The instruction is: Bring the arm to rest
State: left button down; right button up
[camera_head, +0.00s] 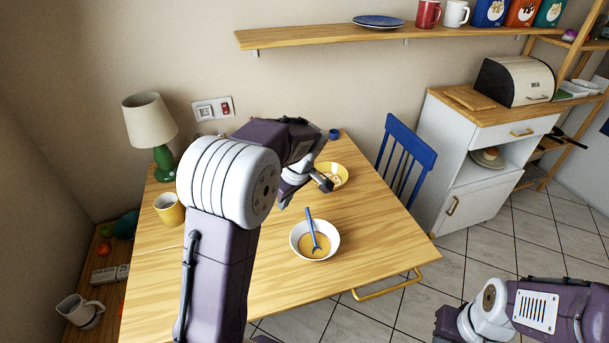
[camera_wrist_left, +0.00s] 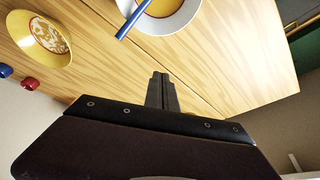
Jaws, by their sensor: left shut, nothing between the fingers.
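My left gripper (camera_head: 326,184) hangs over the far part of the wooden table (camera_head: 270,280), beside the yellow bowl (camera_head: 340,171). In the left wrist view its fingers (camera_wrist_left: 161,82) are shut together and empty, and they appear above bare wood. The white bowl (camera_wrist_left: 190,22) and blue spoon (camera_wrist_left: 132,20) also show at the top of the left wrist view, apart from the gripper. My right arm is at the lower right; its fingers are not in view.
A lamp (camera_head: 149,120) and a yellow mug (camera_head: 169,209) stand at the table's left side. A blue chair (camera_head: 400,152) is at the right edge. A shelf (camera_head: 330,36) is on the wall above. The front of the table is mostly clear.

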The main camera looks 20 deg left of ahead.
pick_arm(q)
jog(key=s+d+r+p, duration=0.2)
jog(key=s+r+p, duration=0.1)
jog(key=r+p, duration=0.35)
jog(key=s+d+f+m+h+p, duration=0.1)
jog(key=s+d+f+m+h, duration=0.1)
jog(key=s+m, duration=0.5)
jog(key=s+d+f+m+h+p, duration=0.1)
jog(key=s+d+f+m+p, duration=0.1)
jog(key=s+d+m, duration=0.3)
jog(key=shift+s+d+f+m+h, duration=0.15)
jog(key=shift+s+f+m+h, duration=0.35)
jog(key=shift+s+m, duration=0.5)
jog(key=shift+f, duration=0.1)
